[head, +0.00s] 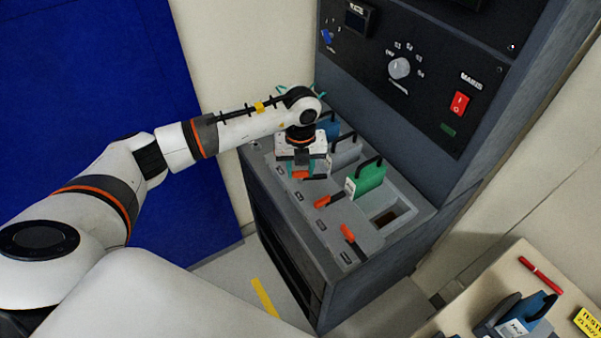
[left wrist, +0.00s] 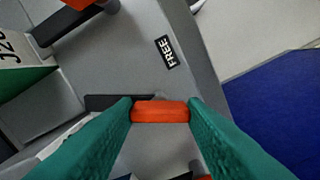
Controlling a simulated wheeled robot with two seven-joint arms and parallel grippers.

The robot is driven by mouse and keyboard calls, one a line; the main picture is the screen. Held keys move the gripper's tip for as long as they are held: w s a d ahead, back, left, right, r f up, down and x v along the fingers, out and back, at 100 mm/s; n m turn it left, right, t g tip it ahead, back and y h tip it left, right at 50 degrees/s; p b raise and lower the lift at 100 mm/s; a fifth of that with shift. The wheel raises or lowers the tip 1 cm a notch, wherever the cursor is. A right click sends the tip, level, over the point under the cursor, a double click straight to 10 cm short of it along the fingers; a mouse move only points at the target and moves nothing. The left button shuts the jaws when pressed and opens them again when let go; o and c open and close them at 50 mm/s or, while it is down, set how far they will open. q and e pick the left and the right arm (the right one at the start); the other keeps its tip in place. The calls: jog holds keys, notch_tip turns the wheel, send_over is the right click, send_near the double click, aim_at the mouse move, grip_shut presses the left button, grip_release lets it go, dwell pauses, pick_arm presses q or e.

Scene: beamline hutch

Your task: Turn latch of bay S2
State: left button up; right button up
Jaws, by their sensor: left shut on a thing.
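An orange latch handle shows in the left wrist view (left wrist: 160,112) between the two teal fingers of my left gripper (left wrist: 160,106), which is shut on it. In the head view the left gripper (head: 300,174) points down at the bay console's front strip, and an orange latch handle (head: 310,176) shows beside its fingers. This latch is in front of a grey module (head: 345,152). The bay number cannot be read. A "FREE" label (left wrist: 168,51) is on the panel near the held latch. My right gripper is not in view.
Nearer bays have other orange latches (head: 328,201) (head: 348,234), a green module (head: 368,180) and an open empty slot (head: 392,215). A blue module (head: 328,125) is at the far end. The knob panel (head: 420,70) rises behind. A side table (head: 490,290) is at lower right.

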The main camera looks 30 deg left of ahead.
aim_at(300, 171)
pick_arm(q)
jog(key=m+b, duration=0.6)
jog(key=m, duration=0.1)
jog(key=shift+w+f, duration=0.1)
jog(key=shift+f, duration=0.05)
jog(key=m+b, duration=0.3)
jog(key=shift+r+m+b, duration=0.2)
jog(key=shift+m+b, duration=0.45)
jog(key=shift+m, duration=0.55)
jog(key=shift+r, duration=0.1)
jog(key=o, duration=1)
notch_tip(300, 171, up, 12)
jog(key=b, duration=0.1)
jog(key=shift+b, duration=0.35)
